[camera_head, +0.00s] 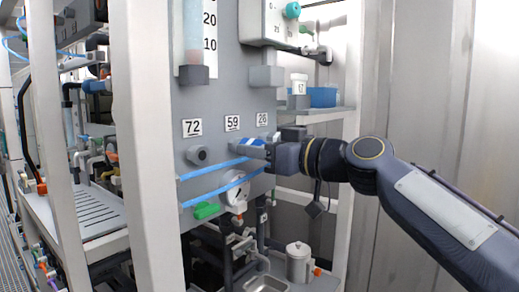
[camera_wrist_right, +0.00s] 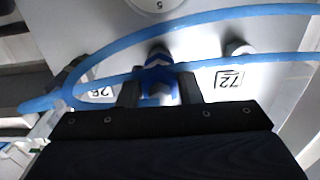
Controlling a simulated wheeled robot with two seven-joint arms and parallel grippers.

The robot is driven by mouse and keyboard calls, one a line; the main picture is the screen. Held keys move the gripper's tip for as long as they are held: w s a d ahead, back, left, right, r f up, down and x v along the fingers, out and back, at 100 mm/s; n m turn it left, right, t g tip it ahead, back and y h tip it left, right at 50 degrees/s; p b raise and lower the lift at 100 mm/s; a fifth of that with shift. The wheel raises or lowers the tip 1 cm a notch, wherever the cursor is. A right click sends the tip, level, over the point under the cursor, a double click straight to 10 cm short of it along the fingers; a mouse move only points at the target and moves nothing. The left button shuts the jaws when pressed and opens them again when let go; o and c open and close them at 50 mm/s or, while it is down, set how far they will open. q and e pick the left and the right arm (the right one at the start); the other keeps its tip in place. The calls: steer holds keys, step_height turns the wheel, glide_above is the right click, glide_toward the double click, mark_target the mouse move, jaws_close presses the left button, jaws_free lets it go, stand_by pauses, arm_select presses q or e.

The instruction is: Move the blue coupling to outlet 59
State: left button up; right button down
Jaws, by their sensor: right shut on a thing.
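The blue coupling (camera_head: 250,143) is at the grey panel, just below the label 59 (camera_head: 232,123). My right gripper (camera_head: 266,150) reaches in from the right and is shut on it. In the right wrist view the coupling (camera_wrist_right: 158,80) sits between the two fingers, in line with the middle outlet, between labels 26 (camera_wrist_right: 101,92) and 72 (camera_wrist_right: 229,80). Outlet 59 is mostly hidden behind the coupling; I cannot tell whether it is fully seated. The outlet under 72 (camera_head: 197,155) is bare. My left gripper is not in view.
Two blue hoses (camera_head: 212,188) run across the panel below the outlets. A round gauge (camera_head: 234,190) and a green piece (camera_head: 206,210) are below. A white upright post (camera_head: 147,150) stands left. A shelf with a blue bin (camera_head: 322,97) and a small jar is behind my wrist.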

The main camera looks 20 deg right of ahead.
steer(key=shift+w+a, duration=0.2)
steer(key=shift+w, duration=0.05)
steer(key=c, duration=0.9)
jaws_free()
steer(key=shift+c, duration=0.2)
steer(key=b+v, duration=0.3)
steer(key=v, duration=0.5)
